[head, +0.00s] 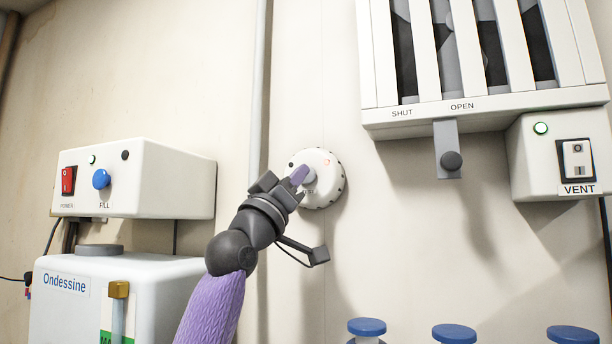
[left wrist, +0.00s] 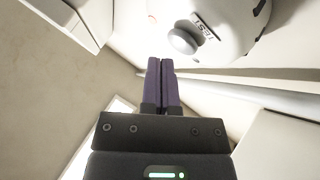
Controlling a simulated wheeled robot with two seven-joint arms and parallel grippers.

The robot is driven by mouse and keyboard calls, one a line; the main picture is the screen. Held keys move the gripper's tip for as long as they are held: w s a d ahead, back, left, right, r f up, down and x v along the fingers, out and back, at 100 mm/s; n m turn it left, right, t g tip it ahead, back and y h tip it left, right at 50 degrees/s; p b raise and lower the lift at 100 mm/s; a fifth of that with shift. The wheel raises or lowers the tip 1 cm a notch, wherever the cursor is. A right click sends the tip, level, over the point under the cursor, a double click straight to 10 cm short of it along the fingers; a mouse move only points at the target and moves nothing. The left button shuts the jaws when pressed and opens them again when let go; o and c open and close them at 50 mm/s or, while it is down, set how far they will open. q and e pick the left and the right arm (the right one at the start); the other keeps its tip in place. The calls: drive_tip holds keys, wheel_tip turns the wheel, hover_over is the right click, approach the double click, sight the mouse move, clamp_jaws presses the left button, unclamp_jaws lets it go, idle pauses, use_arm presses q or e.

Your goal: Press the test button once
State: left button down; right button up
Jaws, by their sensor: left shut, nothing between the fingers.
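The test unit (head: 326,191) is a round white device on the back wall, with a small red light on its face. In the head view the button (head: 308,177) is partly covered by my gripper. My left gripper (head: 300,175) is shut and empty, its purple fingertips in front of the unit's face. In the left wrist view the fingertips (left wrist: 161,62) point toward the button and appear just short of it; contact cannot be told for sure. My right gripper is not in view.
A white box with a red power switch (head: 68,180) and blue FILL knob (head: 101,179) is at left, above a white Ondessine container (head: 150,275). A vertical pipe (head: 257,90) runs beside the unit. A louvre vent (head: 485,110) hangs at upper right. Blue-capped bottles (head: 367,327) stand below.

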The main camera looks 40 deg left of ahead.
use_arm(q)
drive_tip(key=shift+w, duration=0.1)
drive_tip(key=shift+w+a, duration=0.15)
drive_tip(key=shift+w, duration=0.15)
drive_tip(key=shift+w+a, duration=0.15)
drive_tip(key=shift+w, duration=0.3)
idle(0.8)
drive_tip(key=shift+s+d+b, duration=0.3)
drive_tip(key=shift+s+b, duration=0.5)
drive_tip(key=shift+b, duration=0.2)
